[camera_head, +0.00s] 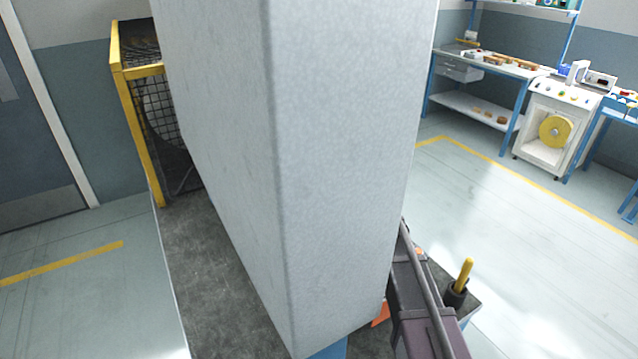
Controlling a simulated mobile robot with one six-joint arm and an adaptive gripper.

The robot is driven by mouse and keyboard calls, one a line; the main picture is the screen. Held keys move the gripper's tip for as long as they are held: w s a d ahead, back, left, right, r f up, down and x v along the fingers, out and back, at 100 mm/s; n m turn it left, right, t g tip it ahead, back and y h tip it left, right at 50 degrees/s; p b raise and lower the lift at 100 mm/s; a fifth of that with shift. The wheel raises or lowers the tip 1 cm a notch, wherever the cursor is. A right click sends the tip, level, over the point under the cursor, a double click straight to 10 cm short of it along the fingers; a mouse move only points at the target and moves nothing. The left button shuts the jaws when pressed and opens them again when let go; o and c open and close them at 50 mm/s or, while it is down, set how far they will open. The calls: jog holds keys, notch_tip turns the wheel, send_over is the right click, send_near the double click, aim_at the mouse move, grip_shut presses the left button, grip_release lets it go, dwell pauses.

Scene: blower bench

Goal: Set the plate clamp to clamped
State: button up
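I cannot make out the plate clamp in the head view. A large pale grey block (310,160) fills the middle of the picture and hides much of the dark grey bench top (205,255). A small orange part (381,314) shows at the block's lower right edge; I cannot tell what it belongs to. My gripper is not in view.
A dark toolbox (425,310) and a yellow handle in a black holder (462,280) are right of the block. A yellow mesh cage (128,100) stands behind left. Workbenches (490,62) and a white cabinet (555,125) are far right. Floor is clear between.

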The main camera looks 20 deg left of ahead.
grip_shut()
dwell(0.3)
